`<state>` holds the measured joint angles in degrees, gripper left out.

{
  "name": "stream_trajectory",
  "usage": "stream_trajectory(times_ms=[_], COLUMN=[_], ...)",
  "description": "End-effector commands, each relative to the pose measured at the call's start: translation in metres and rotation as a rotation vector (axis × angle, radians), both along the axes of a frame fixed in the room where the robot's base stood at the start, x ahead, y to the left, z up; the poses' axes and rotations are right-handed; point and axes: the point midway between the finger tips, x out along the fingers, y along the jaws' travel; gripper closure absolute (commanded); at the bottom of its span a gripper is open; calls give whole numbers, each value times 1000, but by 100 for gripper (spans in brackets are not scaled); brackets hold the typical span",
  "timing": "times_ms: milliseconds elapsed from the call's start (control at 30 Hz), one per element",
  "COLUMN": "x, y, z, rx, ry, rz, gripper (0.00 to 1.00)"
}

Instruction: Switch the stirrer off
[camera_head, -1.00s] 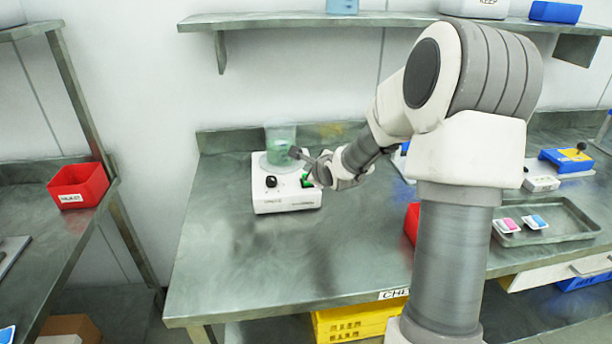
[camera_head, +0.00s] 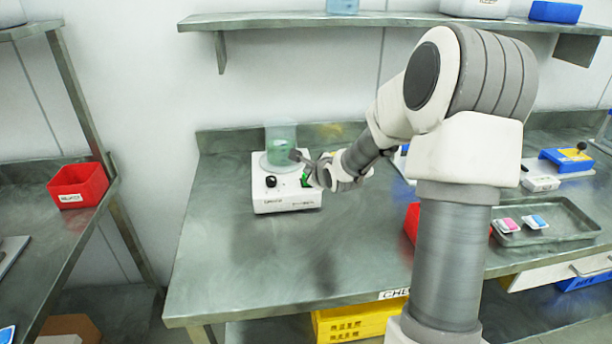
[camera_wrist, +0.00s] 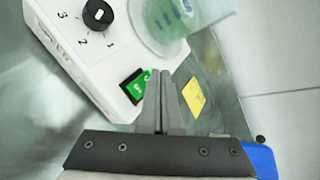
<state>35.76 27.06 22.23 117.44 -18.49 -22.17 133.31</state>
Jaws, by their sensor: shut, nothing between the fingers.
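The stirrer (camera_head: 285,202) is a white box on the steel bench, left of my arm. A clear beaker (camera_head: 281,142) with green liquid stands on its top. A black knob (camera_head: 271,181) is on its front left, by printed numbers in the wrist view (camera_wrist: 98,14). A green rocker switch with white lettering (camera_wrist: 135,88) in a black surround is right of the knob. My gripper (camera_wrist: 160,75) is shut and empty, its fingertips right beside the switch. I cannot tell whether they touch it. The fingers hide part of the switch, and its lettering is not fully readable.
A yellow piece (camera_wrist: 194,96) lies right of my fingertips in the wrist view. A red bin (camera_head: 78,186) is on the left bench. A tray (camera_head: 555,228) with small packs lies right of my arm. The bench front left is clear.

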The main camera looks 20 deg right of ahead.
Motion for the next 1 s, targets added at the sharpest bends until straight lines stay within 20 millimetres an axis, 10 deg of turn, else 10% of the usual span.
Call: stream_trajectory(times_ms=[1000], x=[2], y=[0], z=[-9], rx=[0], ry=[1], rz=[1], gripper=[100])
